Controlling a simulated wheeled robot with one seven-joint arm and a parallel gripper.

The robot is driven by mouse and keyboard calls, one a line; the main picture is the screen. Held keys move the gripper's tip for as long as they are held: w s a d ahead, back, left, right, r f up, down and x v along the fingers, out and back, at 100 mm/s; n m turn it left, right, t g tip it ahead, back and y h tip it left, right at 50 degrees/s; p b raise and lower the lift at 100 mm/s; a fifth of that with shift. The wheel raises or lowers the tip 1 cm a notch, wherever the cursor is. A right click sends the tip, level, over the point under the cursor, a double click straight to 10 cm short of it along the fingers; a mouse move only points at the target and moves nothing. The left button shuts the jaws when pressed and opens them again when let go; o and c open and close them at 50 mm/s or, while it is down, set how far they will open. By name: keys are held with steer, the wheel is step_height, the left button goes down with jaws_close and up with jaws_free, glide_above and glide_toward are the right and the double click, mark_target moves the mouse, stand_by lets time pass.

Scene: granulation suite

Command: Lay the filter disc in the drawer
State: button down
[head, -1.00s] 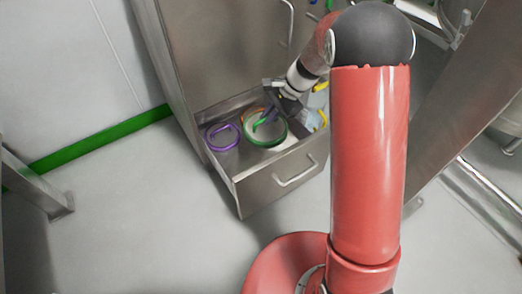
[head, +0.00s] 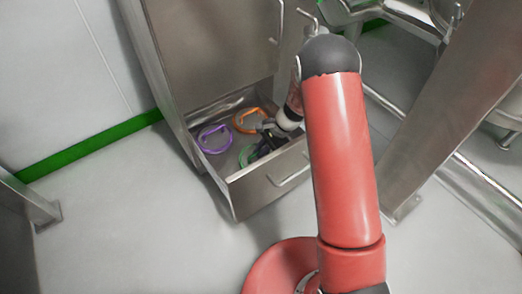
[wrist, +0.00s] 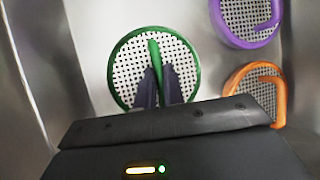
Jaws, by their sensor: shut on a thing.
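The green filter disc (wrist: 126,75) has a white perforated face and a green rim and handle bar. My gripper (wrist: 158,80) is shut on its handle in the wrist view. The open steel drawer (head: 245,197) is in the head view, and the green disc (head: 247,155) is inside it, near the front wall, partly hidden by my gripper (head: 262,147). I cannot tell whether the disc touches the drawer floor.
A purple-rimmed disc (head: 203,144) lies in the drawer's left part and an orange-rimmed disc (head: 236,123) towards the back. Both also show at the right of the wrist view. Drawer walls stand close around my gripper. My arm hides the drawer's right end.

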steer(key=c, duration=2)
jaws_free()
steer(key=shift+f, duration=0.15)
steer(key=o, duration=0.5)
